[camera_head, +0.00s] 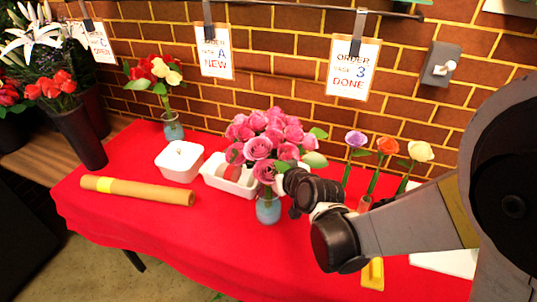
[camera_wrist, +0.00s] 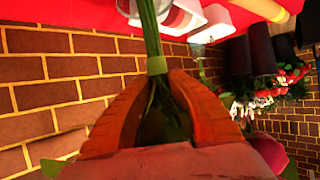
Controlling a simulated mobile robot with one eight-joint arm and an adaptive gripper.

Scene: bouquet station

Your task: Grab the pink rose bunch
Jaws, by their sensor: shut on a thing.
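The pink rose bunch (camera_head: 270,138) shows in the head view as a round cluster of pink blooms with a few green leaves, above the table. My gripper (camera_head: 288,184) reaches it from the right, just under the blooms. In the wrist view, my gripper's orange fingers (camera_wrist: 158,88) are closed around the green stems (camera_wrist: 150,30), beside a light green band. Pink petals (camera_wrist: 268,152) show at the lower edge there. A glass vase with bluish water (camera_head: 268,210) stands directly below the blooms; I cannot tell whether the stem ends are inside it.
A white tray (camera_head: 228,184) sits behind the vase, and a white tub (camera_head: 180,161) and paper roll (camera_head: 138,191) lie left. A red-and-yellow bouquet stands at the back left (camera_head: 155,76). Single roses (camera_head: 388,146) stand close right of my gripper. The front left cloth (camera_head: 180,240) is clear.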

